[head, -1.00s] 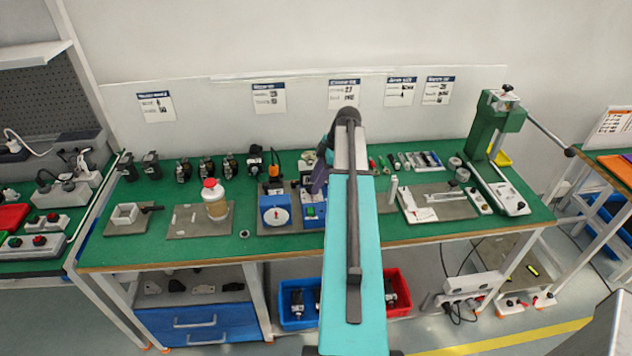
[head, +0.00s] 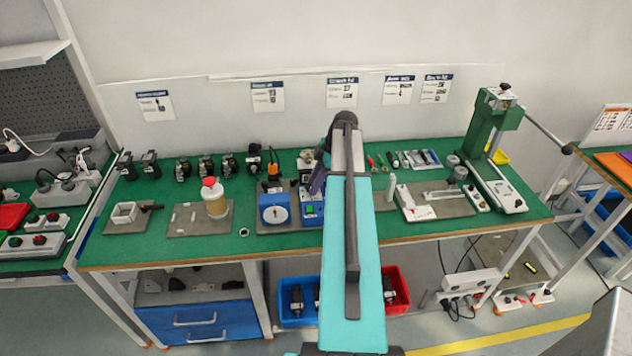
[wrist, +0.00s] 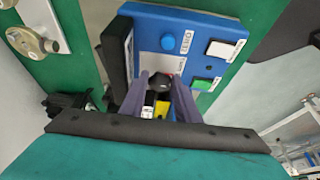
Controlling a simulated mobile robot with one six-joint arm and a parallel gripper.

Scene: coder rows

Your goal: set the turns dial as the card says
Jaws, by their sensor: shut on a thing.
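The blue control box (wrist: 190,25) fills the upper middle of the wrist view, with a white button, a green button and a blue round part on its face. In the head view my gripper (head: 318,182) is at the blue box (head: 313,212), partly hidden by my arm. The card (head: 341,93) on the wall above bears print too small to read for sure.
A blue gauge box (head: 274,208) with a white face stands just left of the control box. A jar with a red cap (head: 213,197) stands further left. A green press (head: 493,125) stands at the right. Several tools lie behind on the green bench.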

